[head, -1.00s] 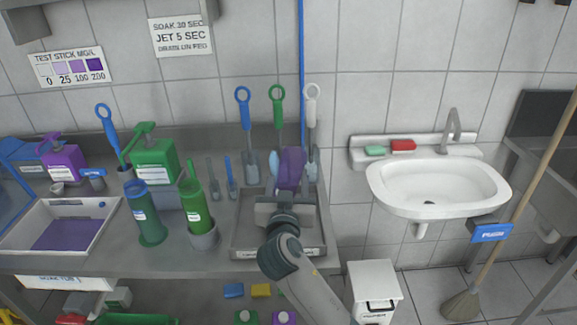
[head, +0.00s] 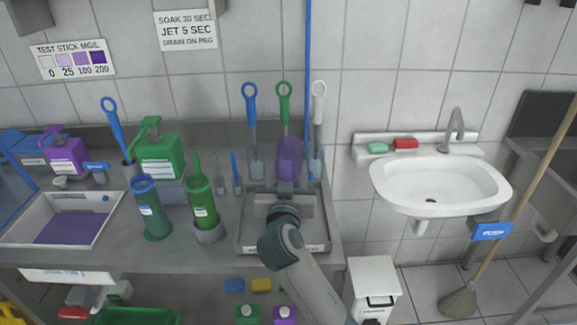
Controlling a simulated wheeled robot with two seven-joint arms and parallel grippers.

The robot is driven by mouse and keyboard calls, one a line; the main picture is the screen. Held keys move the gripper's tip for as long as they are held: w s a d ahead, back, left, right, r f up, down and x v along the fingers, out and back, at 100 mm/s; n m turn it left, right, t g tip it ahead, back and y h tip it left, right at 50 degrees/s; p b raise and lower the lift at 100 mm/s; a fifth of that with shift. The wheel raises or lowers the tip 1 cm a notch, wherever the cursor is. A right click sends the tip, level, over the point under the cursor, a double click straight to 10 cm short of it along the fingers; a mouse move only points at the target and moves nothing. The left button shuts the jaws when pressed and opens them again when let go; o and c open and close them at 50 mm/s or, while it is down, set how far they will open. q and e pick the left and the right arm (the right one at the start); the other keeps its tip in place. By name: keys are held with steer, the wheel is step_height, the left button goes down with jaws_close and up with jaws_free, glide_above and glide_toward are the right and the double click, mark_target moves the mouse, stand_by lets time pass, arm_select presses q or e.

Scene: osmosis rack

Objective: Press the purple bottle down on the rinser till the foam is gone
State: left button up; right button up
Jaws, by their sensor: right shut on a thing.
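The purple bottle (head: 289,158) is above the back part of the grey rinser tray (head: 247,232), in front of the hanging brushes. My right gripper (head: 286,188) is shut on it from the front. The bottle's lower end and the rinser's nozzle are hidden behind my gripper and arm, so I cannot tell whether they touch. No foam shows on what I can see of the bottle. My left gripper is not in view.
A green bottle in a grey cup (head: 204,205) and a blue-topped green bottle (head: 151,208) stand left of the tray. A basin with purple liquid (head: 75,229) is further left. A white sink (head: 440,185) is at right.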

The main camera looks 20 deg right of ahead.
mark_target(281, 161)
steer(key=shift+w+a+r+p, duration=0.15)
steer(key=shift+a+p, duration=0.4)
steer(key=shift+p, duration=0.15)
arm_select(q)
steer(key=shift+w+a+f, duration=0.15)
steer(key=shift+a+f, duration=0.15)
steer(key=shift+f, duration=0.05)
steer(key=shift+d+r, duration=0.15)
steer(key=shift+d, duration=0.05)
arm_select(e)
steer(key=shift+a, duration=0.1)
steer(key=shift+r, duration=0.15)
steer(key=shift+w+a+r+p, duration=0.1)
steer(key=shift+a+r+p, duration=0.1)
steer(key=shift+r+p, duration=0.8)
steer(key=shift+d+r+p, duration=0.1)
steer(key=shift+r+p, duration=0.25)
steer(key=shift+r, duration=0.15)
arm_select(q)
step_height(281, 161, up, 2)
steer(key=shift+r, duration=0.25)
arm_select(e)
steer(key=shift+r, duration=0.15)
